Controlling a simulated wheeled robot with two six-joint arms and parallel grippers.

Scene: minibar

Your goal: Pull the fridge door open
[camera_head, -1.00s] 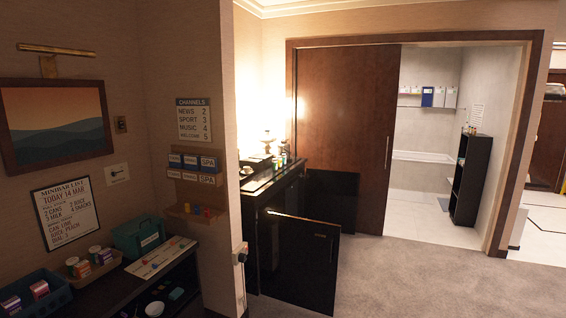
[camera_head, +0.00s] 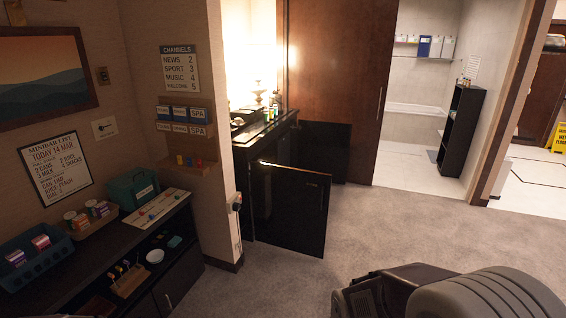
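The fridge door looks to be the black panel (camera_head: 290,212) in the middle of the head view. It stands swung out to the right from the dark cabinet (camera_head: 262,160), upright, with its lower edge near the carpet. A small mark, perhaps its handle, shows near its upper right. The inside of the cabinet is hidden behind the panel. Neither of my grippers can be made out in view.
A dark ribbed shape (camera_head: 480,296) fills the lower right; I cannot tell what it is. A low shelf unit (camera_head: 105,262) with bins stands left. A wall corner (camera_head: 228,180) juts out before the cabinet. Carpet (camera_head: 400,225) right of the panel is clear.

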